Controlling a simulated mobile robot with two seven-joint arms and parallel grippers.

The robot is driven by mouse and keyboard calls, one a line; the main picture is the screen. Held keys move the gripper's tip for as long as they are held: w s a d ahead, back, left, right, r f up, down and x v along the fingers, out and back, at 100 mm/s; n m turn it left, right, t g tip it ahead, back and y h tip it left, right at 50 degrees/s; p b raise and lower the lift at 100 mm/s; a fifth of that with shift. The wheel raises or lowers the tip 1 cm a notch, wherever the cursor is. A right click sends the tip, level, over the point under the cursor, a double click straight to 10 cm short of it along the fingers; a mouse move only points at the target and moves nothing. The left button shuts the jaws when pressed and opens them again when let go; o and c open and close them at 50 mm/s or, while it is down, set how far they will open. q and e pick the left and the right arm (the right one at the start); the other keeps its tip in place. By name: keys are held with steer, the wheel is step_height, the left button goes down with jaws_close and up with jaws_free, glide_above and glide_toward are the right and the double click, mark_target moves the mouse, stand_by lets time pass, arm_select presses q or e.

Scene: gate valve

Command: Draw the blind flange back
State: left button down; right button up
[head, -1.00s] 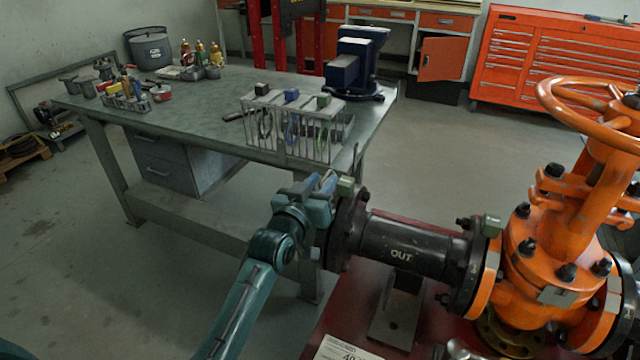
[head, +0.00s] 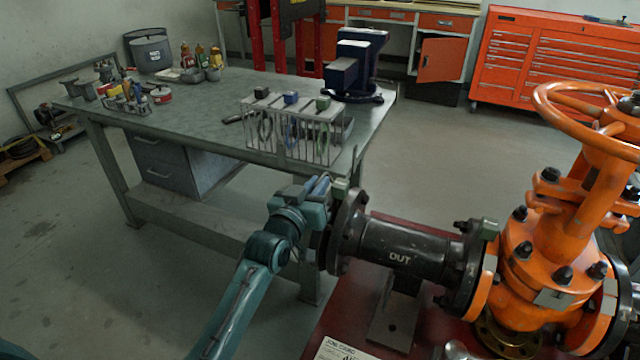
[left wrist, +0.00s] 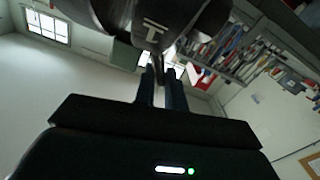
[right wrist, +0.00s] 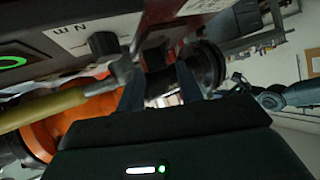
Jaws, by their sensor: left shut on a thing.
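The blind flange (head: 340,238) is the dark disc at the left end of the black pipe marked OUT (head: 398,242). My left gripper (head: 322,186) is at its upper left side. In the left wrist view, the left fingers (left wrist: 160,78) are close together under a dark round part with a white T mark (left wrist: 153,30), shut on a thin dark piece of the flange. The exact grip is hard to see. In the right wrist view, my right gripper (right wrist: 160,82) has its fingers apart, with the dark pipe beyond them. I cannot tell whether a gap shows at the flange joint.
The orange gate valve (head: 545,255) with its handwheel stands at the right end of the pipe. A workbench (head: 215,110) with a rack of tools (head: 292,125) and a blue vise (head: 355,65) stands behind.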

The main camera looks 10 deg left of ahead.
arm_select(q)
steer(key=shift+a+f, duration=0.1)
steer(key=shift+a, duration=0.2)
steer(key=c, duration=1.6)
jaws_free()
steer(key=shift+o, duration=0.2)
steer(key=v, duration=1.3)
steer(key=shift+s, duration=0.1)
